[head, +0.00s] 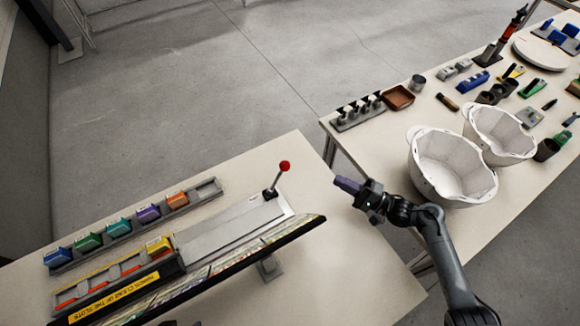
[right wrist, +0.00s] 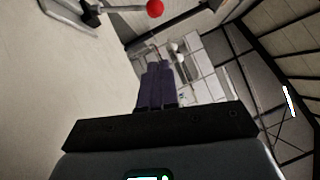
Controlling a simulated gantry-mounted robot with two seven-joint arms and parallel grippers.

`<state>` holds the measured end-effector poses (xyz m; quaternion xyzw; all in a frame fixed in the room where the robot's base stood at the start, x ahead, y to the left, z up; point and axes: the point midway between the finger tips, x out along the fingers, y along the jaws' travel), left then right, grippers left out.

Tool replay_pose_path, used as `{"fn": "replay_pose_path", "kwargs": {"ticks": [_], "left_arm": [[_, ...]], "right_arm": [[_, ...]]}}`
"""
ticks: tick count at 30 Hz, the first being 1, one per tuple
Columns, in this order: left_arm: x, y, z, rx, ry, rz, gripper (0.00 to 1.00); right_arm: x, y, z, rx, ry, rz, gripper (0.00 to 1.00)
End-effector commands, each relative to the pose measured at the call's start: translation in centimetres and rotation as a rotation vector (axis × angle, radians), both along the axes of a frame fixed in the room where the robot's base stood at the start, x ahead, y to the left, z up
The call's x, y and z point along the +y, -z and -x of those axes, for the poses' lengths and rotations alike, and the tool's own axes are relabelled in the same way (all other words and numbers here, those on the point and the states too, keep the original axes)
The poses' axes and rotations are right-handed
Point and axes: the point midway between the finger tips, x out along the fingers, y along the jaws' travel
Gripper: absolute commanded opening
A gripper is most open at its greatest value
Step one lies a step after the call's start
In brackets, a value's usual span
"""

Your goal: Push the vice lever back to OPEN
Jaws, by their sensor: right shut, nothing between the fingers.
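The vice lever (head: 276,180) is a thin metal rod with a red ball knob (head: 285,166). It rises, leaning, from a dark pivot at the far right end of the vice's grey plate (head: 232,231) on the left table. The red knob also shows at the top of the right wrist view (right wrist: 155,8). My right gripper (head: 347,185) is to the right of the lever, apart from it, near the table's right edge. Its purple fingers (right wrist: 155,87) are together with nothing between them. My left gripper is not in view. I cannot read any OPEN mark.
A dark-edged panel (head: 270,238) stands along the front of the vice. A rack of coloured blocks (head: 147,214) lies to the left. Two white helmet shells (head: 452,166) stand on the right table. Bare tabletop lies right of the vice.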

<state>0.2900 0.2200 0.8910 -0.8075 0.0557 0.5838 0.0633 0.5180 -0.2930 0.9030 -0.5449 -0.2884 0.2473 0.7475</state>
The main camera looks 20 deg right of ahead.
Motion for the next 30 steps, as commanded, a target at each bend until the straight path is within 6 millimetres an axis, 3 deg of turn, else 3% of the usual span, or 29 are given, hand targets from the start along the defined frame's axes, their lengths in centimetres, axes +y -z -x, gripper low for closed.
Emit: {"fn": "replay_pose_path", "kwargs": {"ticks": [17, 30], "left_arm": [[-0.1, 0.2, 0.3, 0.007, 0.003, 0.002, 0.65], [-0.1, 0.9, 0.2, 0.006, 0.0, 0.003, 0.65]], "right_arm": [[0.8, -0.2, -0.8, -0.002, 0.0, -0.001, 0.0], [5.9, -1.4, -6.1, -0.003, -0.001, -0.002, 0.0]]}}
